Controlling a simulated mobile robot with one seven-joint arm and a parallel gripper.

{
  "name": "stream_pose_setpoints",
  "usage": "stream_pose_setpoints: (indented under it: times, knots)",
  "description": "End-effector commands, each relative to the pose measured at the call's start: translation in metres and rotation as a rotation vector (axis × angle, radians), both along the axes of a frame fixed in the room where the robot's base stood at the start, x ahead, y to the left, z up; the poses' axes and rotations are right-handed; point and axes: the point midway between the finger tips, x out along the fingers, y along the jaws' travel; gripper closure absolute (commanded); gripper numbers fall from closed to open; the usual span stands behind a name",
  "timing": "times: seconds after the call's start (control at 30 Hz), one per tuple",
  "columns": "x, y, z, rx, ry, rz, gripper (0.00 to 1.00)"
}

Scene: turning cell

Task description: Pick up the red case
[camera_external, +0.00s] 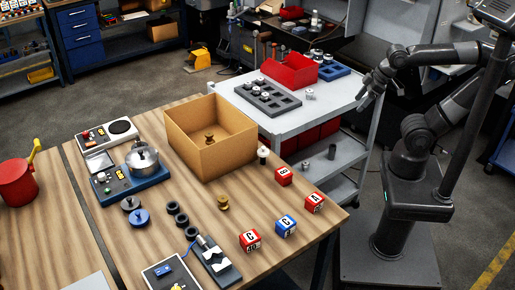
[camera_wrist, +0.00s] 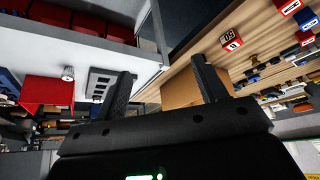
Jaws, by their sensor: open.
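An open red case (camera_external: 290,72) stands on the grey cart (camera_external: 335,100), behind a grey tray with dark square pockets. In the wrist view the red case (camera_wrist: 46,91) shows at the left, outside the space between my fingers. My gripper (camera_external: 369,88) is at the right end of the cart, to the right of the case and apart from it. In the wrist view my gripper (camera_wrist: 163,72) has its two black fingers wide apart, with nothing held between them.
The pocketed tray (camera_external: 255,92) and a blue tray (camera_external: 334,71) flank the case. A small metal part (camera_external: 310,94) stands on the cart. A cardboard box (camera_external: 190,137) and lettered cubes (camera_external: 285,224) are on the wooden table. The cart's right front top is mostly clear.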

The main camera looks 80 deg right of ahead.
Motion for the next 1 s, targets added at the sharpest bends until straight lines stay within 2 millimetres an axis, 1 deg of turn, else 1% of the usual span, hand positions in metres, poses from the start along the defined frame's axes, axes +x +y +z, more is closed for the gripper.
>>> stream_pose_setpoints:
  times: [0.07,0.17,0.27,0.37,0.5,0.67,0.77,0.8,0.87,1.0]
  knots:
    - [0.001,0.001,0.0,0.0,0.001,0.002,0.35]
    - [0.007,0.005,0.002,-0.003,0.015,0.025,0.35]
    - [0.021,0.017,0.004,-0.012,0.045,0.075,0.35]
    - [0.042,0.035,0.005,-0.025,0.09,0.148,0.35]
    - [0.071,0.068,0.003,-0.047,0.152,0.258,0.35]
    - [0.101,0.111,-0.005,-0.078,0.221,0.385,0.35]
    - [0.117,0.142,-0.014,-0.097,0.263,0.462,0.35]
    - [0.123,0.155,-0.019,-0.105,0.28,0.494,0.35]
    - [0.13,0.175,-0.027,-0.118,0.306,0.542,0.35]
    - [0.144,0.224,-0.049,-0.149,0.363,0.649,0.35]
